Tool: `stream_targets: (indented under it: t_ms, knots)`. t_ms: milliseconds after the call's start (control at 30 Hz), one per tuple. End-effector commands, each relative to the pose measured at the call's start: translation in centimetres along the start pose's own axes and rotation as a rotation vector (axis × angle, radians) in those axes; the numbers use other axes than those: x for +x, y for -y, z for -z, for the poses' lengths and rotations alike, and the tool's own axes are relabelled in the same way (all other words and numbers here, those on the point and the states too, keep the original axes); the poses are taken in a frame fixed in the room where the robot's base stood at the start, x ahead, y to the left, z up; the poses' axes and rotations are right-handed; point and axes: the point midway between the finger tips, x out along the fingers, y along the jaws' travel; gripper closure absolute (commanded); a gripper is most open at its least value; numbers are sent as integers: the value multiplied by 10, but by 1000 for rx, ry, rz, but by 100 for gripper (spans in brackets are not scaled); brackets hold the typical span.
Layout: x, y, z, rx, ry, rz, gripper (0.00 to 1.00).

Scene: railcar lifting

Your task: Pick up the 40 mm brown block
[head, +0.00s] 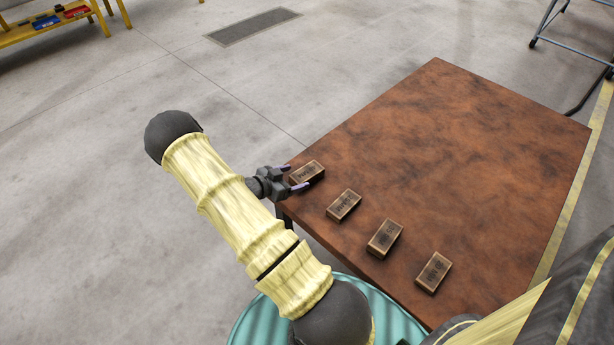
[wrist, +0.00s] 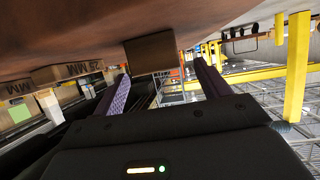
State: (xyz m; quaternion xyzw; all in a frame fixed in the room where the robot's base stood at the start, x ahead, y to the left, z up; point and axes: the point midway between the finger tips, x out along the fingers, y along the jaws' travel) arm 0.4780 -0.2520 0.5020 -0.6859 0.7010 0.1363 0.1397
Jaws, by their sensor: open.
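Several brown blocks with dark edges lie in a row along the table's near left edge in the head view. Their labels are too small to read there, so I cannot tell which is the 40 mm one. My gripper (head: 293,178) is open at the end block (head: 307,173), its purple fingertips on either side of that block's near end. In the wrist view the picture is upside down. A block (wrist: 150,53) with a plain face stands ahead between the open fingers (wrist: 161,73), and nothing is gripped. Another block (wrist: 82,70) there is marked "MM", with a blurred number.
The other blocks (head: 344,205), (head: 384,238) and (head: 433,272) are spaced apart along the edge. The brown table (head: 470,140) is bare beyond them. A yellow rack (head: 50,28) stands far off at the top left, and open floor lies left of the table.

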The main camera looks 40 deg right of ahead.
Motion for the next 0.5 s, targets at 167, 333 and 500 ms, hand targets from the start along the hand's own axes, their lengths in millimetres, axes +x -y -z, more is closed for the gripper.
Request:
stream_targets:
  t_ms: [167,333,500]
  knots:
    - [27,-3,-7,-1,-2,-3,25]
    - [46,-3,-6,0,-1,-1,25]
    - [49,-2,-4,0,0,0,25]
